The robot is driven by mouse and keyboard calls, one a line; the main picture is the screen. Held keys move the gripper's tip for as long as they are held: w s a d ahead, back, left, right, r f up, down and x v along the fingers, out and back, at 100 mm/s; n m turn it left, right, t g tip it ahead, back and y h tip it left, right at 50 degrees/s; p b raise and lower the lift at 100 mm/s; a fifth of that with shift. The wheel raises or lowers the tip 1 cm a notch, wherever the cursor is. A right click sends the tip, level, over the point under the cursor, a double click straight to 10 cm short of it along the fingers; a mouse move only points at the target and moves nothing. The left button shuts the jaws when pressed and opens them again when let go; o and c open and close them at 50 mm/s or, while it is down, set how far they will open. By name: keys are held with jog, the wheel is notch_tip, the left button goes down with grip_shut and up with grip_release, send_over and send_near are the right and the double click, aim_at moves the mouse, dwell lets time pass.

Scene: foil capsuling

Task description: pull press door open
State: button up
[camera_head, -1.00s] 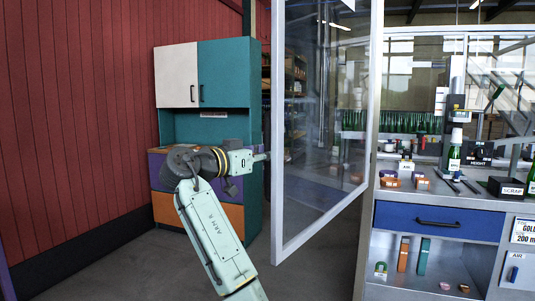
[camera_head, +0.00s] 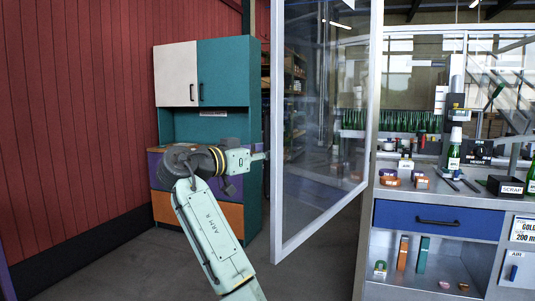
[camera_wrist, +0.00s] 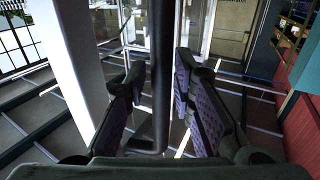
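The press door (camera_head: 325,130) is a tall clear panel in a pale metal frame. In the head view it stands swung out to the left of the press, well open. My gripper (camera_head: 264,156) is at the door's left frame edge, its fingers mostly hidden there. In the wrist view my gripper (camera_wrist: 160,68) has its two purple-padded fingers on either side of a dark upright bar handle (camera_wrist: 161,100). The fingers are spread, with a small gap at the left of the bar; contact on the right cannot be told.
The press bench (camera_head: 455,202) with a blue drawer (camera_head: 438,219), bottles and small bins stands right of the door. A teal and white cabinet (camera_head: 225,75) and a red wall (camera_head: 75,120) are behind my arm at left. Floor between cabinet and door is clear.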

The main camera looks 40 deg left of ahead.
jog(key=s, duration=1.1)
jog(key=shift+s+a, duration=0.25)
jog(key=shift+a, duration=0.1)
